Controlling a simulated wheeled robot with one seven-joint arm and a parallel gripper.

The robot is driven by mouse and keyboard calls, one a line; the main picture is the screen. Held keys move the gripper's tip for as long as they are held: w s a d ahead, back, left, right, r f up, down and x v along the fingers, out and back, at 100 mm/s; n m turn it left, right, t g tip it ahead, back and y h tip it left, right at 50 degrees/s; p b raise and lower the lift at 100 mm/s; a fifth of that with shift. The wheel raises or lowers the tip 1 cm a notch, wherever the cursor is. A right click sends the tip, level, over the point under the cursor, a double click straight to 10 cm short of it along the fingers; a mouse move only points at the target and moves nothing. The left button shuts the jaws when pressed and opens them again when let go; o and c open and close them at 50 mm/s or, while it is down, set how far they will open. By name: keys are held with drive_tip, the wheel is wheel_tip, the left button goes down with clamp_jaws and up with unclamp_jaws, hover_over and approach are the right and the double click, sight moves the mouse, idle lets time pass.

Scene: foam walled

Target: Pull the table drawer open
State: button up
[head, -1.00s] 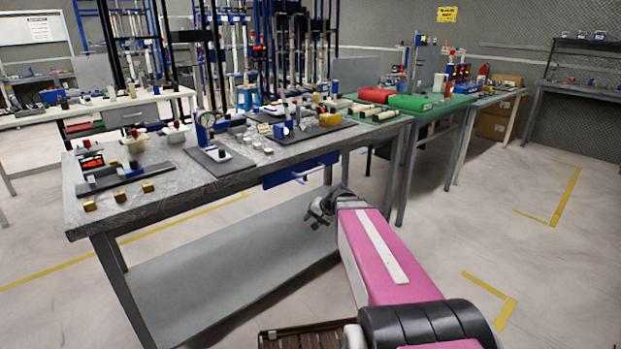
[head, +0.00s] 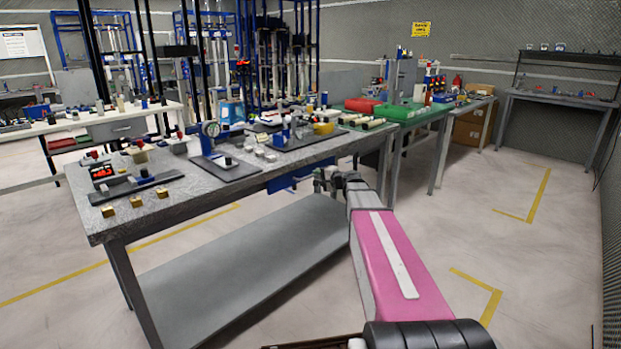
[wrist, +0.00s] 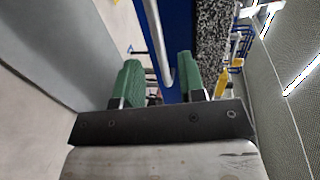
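The table drawer (head: 287,181) is a blue box under the front edge of the grey workbench (head: 245,178). Its front is partly hidden behind my gripper (head: 323,180) in the head view. In the wrist view the blue drawer front (wrist: 183,25) shows beyond the fingers, with a pale bar handle (wrist: 154,35) running down toward the gap between them. My gripper's green fingers (wrist: 161,82) stand apart, one on each side of the handle's near end. I see no clear contact between fingers and handle.
Gauges, blocks and small tools cover the benchtop. A grey lower shelf (head: 235,262) spans under the bench. A second bench with a green case (head: 408,111) adjoins on the right. The floor (head: 520,250) to the right is open.

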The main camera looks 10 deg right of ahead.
sight(311, 176)
drive_tip(key=shift+x, duration=2.65)
clamp_jaws()
